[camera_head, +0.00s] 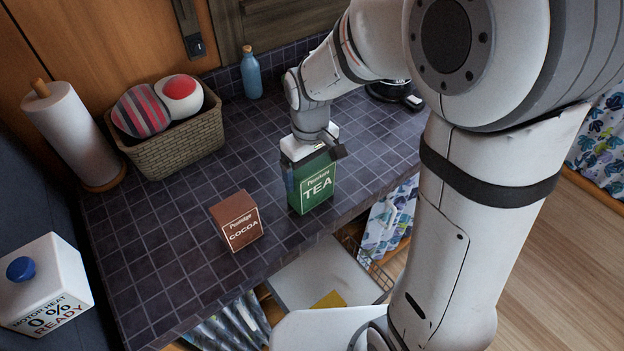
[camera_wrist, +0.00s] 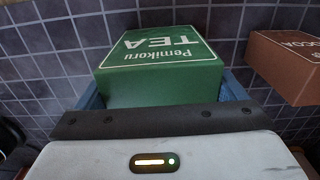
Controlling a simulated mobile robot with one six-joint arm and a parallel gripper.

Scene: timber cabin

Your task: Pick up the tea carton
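The tea carton (camera_head: 316,188) is a green box with white lettering. It appears upright on the dark tiled counter near its front edge. My gripper (camera_head: 314,165) points down over the carton, with its fingers on opposite sides of it. In the wrist view the carton (camera_wrist: 160,68) fills the space between the blue fingers of my gripper (camera_wrist: 163,92). I see no clear gap on either side, but I cannot tell whether the fingers press on it. The fingertips are partly hidden by the carton and the gripper body.
A brown cocoa box (camera_head: 237,220) stands just left of the carton; it also shows in the wrist view (camera_wrist: 287,64). A wicker basket (camera_head: 178,148), a paper towel roll (camera_head: 75,135) and a blue bottle (camera_head: 251,73) stand farther back. Bare counter lies between them.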

